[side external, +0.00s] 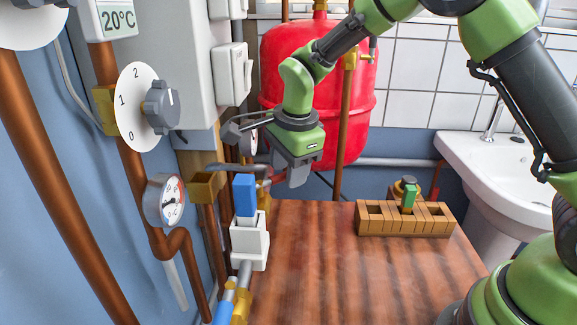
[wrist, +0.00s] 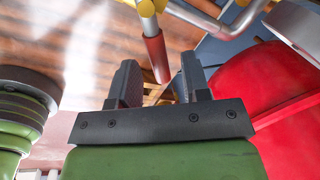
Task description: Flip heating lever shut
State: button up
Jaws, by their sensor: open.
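My gripper (side external: 292,178) is above the back left of the wooden worktop, in front of the red tank. In the wrist view my gripper (wrist: 160,75) is open, and its two dark fingers stand apart. A lever with a red sleeve (wrist: 156,58) on a yellow fitting shows beyond and between the fingertips. I cannot tell whether it touches them. A grey lever (side external: 235,168) sits at a brass fitting (side external: 206,187) to the left. No label shows which is the heating lever.
A blue piece (side external: 244,194) stands in a white holder (side external: 249,240) on the left. Pipes, a gauge (side external: 164,201) and a dial (side external: 137,107) line the left wall. A wooden slotted block (side external: 405,218) is on the right. The worktop's middle (side external: 315,260) is clear.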

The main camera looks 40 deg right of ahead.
jog(key=shift+f, duration=0.1)
grip_shut()
dwell(0.3)
jog(key=shift+s+a+m+g+h, duration=0.1)
jog(key=shift+s+a+m+h, duration=0.3)
jog(key=shift+m, duration=0.85)
jog(key=shift+s+a+m+g, duration=0.15)
jog(key=shift+s+m, duration=0.4)
jog(key=shift+m, duration=0.65)
jog(key=shift+s+a+m+g+h, duration=0.1)
jog(key=shift+s+a+m+h, duration=0.3)
jog(key=shift+m, duration=0.85)
jog(key=shift+s, duration=0.15)
grip_release()
